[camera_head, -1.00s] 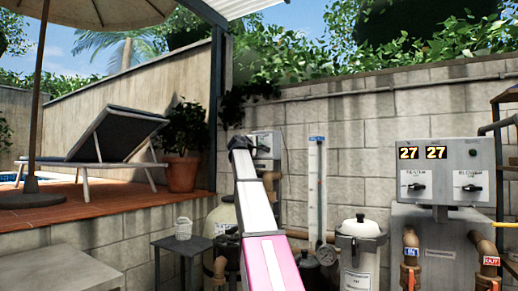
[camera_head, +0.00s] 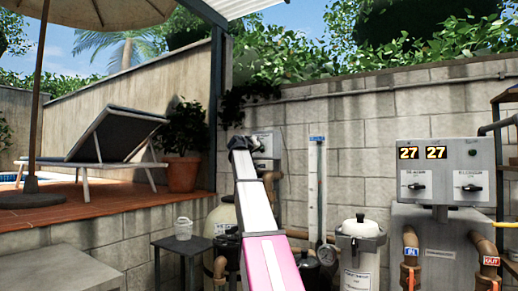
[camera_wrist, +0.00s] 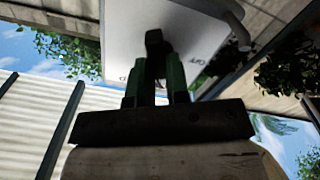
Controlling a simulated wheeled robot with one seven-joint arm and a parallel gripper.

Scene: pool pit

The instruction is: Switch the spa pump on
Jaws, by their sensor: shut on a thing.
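A grey control box (camera_head: 264,142) hangs on the block wall, partly hidden behind the end of my arm in the head view. In the wrist view its pale front panel (camera_wrist: 200,30) fills the top middle. A small black knob (camera_wrist: 154,40) stands out from the panel. My gripper (camera_wrist: 158,64), with dark green fingers, is shut on the knob. Which way the knob points is unclear. The head view hides the fingertips and knob.
A second grey panel (camera_head: 441,168) with two black switches and two "27" displays stands at the right. A white-lidded canister (camera_head: 360,230) and pipes stand below. A small dark table (camera_head: 180,243) holds a white basket (camera_head: 183,228). A post (camera_head: 214,110) rises left of my arm.

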